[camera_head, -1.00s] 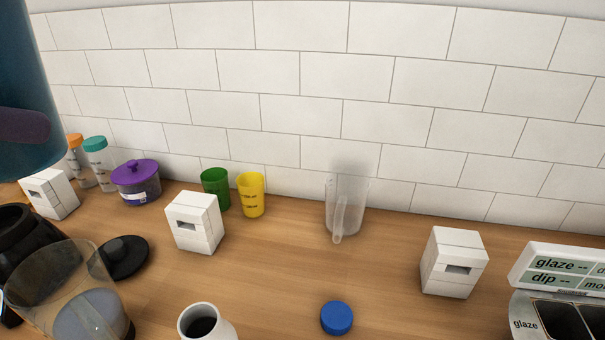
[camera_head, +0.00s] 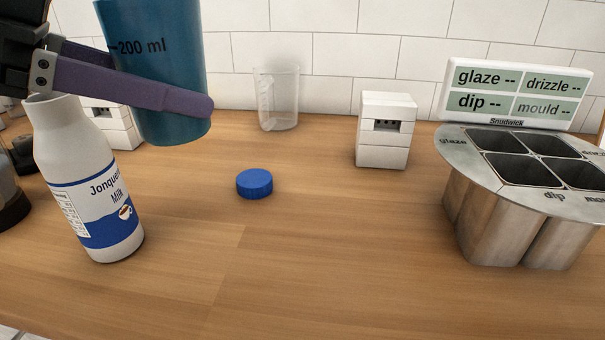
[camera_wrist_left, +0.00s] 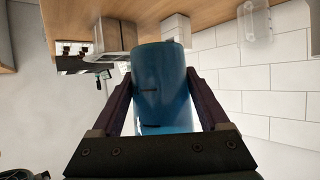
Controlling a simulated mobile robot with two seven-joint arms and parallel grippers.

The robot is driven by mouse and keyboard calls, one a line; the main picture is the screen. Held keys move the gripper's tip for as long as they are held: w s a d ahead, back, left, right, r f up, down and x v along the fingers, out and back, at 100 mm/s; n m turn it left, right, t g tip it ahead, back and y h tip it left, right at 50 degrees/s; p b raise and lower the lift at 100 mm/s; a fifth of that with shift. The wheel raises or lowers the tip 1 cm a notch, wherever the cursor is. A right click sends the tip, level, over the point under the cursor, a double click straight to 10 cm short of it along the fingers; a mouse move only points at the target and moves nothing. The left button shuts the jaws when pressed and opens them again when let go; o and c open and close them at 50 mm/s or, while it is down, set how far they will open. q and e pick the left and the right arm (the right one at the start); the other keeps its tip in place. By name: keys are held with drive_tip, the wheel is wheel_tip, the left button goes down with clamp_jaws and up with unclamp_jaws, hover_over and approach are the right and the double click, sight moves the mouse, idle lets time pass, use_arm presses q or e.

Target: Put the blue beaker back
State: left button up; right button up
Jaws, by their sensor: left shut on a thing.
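The blue beaker (camera_head: 172,62), marked "200 ml", is upright in the air at the upper left of the head view. My left gripper (camera_head: 165,92) is shut on it, one purple finger across its near side. Its top is cut off by the frame edge. In the left wrist view the beaker (camera_wrist_left: 162,88) sits between both fingers of the left gripper (camera_wrist_left: 159,82). My right gripper is in neither view. No wire rack can be made out.
A blue cap (camera_head: 254,183), a clear beaker (camera_head: 285,98), white block stacks (camera_head: 383,150) and a metal four-well holder (camera_head: 480,215) with a sign (camera_head: 517,92) stand on the wooden counter (camera_head: 300,270). Its front middle is clear.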

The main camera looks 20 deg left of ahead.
use_arm(q)
wheel_tip(320, 180, down, 13)
drive_tip(key=b, duration=0.3)
drive_tip(key=shift+f+b, duration=0.2)
drive_tip(key=shift+b, duration=0.15)
wheel_tip(320, 180, down, 4)
drive_tip(key=shift+f+b, duration=0.1)
drive_tip(key=shift+b, duration=0.7)
drive_tip(key=shift+f, duration=0.1)
drive_tip(key=o, duration=1.3)
drive_tip(key=shift+o, duration=0.2)
